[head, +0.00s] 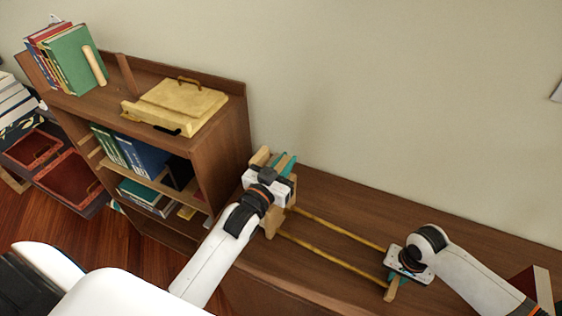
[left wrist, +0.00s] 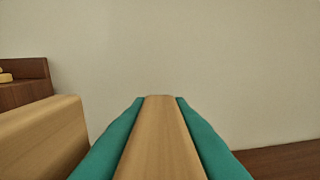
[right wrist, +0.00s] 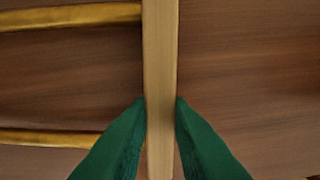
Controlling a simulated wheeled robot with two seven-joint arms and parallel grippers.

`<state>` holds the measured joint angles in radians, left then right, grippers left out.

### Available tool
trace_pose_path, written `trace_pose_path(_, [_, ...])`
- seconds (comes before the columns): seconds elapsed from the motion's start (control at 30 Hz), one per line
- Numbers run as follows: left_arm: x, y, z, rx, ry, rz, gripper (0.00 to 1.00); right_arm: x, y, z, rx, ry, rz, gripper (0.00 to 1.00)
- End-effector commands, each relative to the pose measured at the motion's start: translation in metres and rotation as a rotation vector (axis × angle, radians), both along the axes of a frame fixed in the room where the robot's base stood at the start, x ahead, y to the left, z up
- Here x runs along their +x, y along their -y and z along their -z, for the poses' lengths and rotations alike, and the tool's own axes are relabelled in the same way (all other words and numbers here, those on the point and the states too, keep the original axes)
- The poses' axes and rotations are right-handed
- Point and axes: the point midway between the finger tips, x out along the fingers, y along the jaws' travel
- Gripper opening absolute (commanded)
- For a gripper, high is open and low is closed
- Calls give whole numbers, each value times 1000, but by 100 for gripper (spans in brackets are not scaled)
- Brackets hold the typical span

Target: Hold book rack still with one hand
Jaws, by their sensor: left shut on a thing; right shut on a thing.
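The book rack (head: 338,229) lies on the brown wooden surface, with two yellowish rails running between wooden end pieces. My left gripper (head: 284,164) is at the rack's left end. In the left wrist view its teal fingers are shut on a wooden board of the rack (left wrist: 160,145), and a second board shows at left. My right gripper (head: 397,282) is at the rack's right end. In the right wrist view its green fingers are shut on the narrow end bar (right wrist: 161,60), with the two rails to the left. My grippers partly hide both ends in the head view.
A reddish-brown object (head: 524,284) is at the lower right. The surface behind the rack is clear.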

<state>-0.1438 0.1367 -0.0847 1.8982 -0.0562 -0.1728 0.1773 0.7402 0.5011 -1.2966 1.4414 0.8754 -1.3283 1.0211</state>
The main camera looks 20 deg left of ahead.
Motion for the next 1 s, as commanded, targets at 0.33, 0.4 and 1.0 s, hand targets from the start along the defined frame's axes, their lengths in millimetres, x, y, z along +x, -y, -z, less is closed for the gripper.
trace_pose_path(0.33, [-3, 26, 0, -4, 0, 3, 0, 0, -1, 0, 2, -1, -1, 0])
trace_pose_path(0.4, [-3, 32, 1, -6, -1, 4, 0, 0, -1, 0, 2, -1, -1, 0])
trace_pose_path(1.0, [-8, 74, 1, -6, -3, 5, 0, 0, -2, 0, 4, 0, -1, 0])
